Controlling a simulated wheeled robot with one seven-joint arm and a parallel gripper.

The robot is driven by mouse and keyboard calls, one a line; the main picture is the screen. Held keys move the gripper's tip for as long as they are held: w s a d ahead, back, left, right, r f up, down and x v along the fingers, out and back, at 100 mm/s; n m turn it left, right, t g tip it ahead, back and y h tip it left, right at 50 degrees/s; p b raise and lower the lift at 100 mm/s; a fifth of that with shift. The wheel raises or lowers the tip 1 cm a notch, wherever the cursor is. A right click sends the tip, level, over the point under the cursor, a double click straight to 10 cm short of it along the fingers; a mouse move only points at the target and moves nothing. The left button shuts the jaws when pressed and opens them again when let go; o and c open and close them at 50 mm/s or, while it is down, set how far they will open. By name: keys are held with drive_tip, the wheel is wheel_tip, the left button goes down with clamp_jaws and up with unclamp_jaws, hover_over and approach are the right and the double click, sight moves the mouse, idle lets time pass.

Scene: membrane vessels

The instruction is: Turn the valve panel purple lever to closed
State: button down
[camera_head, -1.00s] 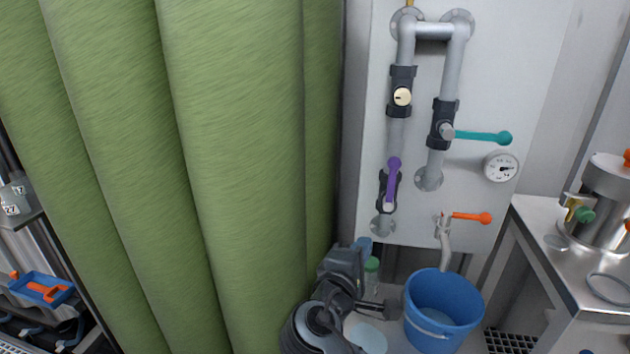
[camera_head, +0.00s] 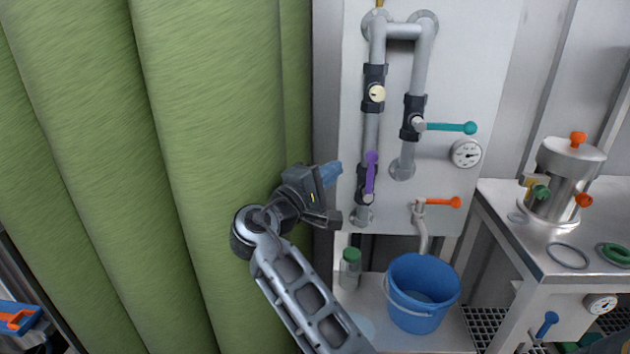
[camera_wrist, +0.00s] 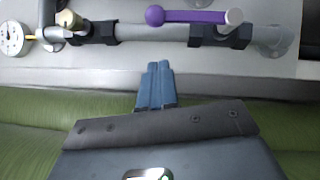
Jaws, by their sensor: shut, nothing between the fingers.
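The purple lever (camera_head: 371,173) is on the left pipe of the grey valve panel (camera_head: 460,70). It stands upright, in line with its pipe, with the round knob at the top and the pivot at the bottom. In the wrist view the purple lever (camera_wrist: 190,17) lies across the top, along the pipe. My gripper (camera_head: 333,172) is just left of the lever in the head view, its blue fingers together and empty. In the wrist view my gripper's fingertips (camera_wrist: 158,68) point toward the pipe, with a gap between them and the lever.
A teal lever (camera_head: 450,128), a gauge (camera_head: 466,153) and an orange tap lever (camera_head: 443,202) are to the right. A blue bucket (camera_head: 421,292) and a green-capped bottle (camera_head: 349,268) stand below. A green curtain (camera_head: 210,150) hangs at left; a steel bench (camera_head: 505,225) stands at right.

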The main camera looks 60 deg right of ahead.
sight(376, 157)
drive_tip(key=shift+s+d+r+p, duration=0.25)
drive_tip(key=shift+s+d, duration=0.5)
drive_tip(key=shift+d, duration=0.25)
drive_tip(key=shift+s+d+r+p, duration=0.2)
drive_tip(key=shift+s+d, duration=0.55)
drive_tip(key=shift+d, duration=0.25)
drive_tip(key=shift+s+r, duration=0.1)
drive_tip(key=shift+s+d+r+m, duration=0.1)
drive_tip(key=shift+s+d+m, duration=0.1)
drive_tip(key=shift+m, duration=0.2)
drive_tip(key=shift+s+y+p, duration=0.1)
drive_tip(key=shift+y+p, duration=0.2)
drive_tip(key=shift+s+d+r+m+y+p, duration=0.2)
drive_tip(key=shift+s+d+m+y+p, duration=0.15)
drive_tip(key=shift+s+m+p, duration=0.2)
drive_tip(key=shift+s+d+r+m+y+p, duration=0.2)
drive_tip(key=shift+s+d+m+y+p, duration=0.2)
drive_tip(key=shift+s+m, duration=0.2)
drive_tip(key=s+d+f+m+t+y+p, duration=0.4)
drive_tip(key=s+d+f+m+y, duration=0.1)
drive_tip(key=s+f+m+y, duration=0.1)
drive_tip(key=shift+s+f+m+t, duration=0.4)
drive_tip(key=shift+s+f+m, duration=0.1)
drive_tip(key=shift+s+m, duration=0.65)
drive_tip(key=shift+s, duration=0.15)
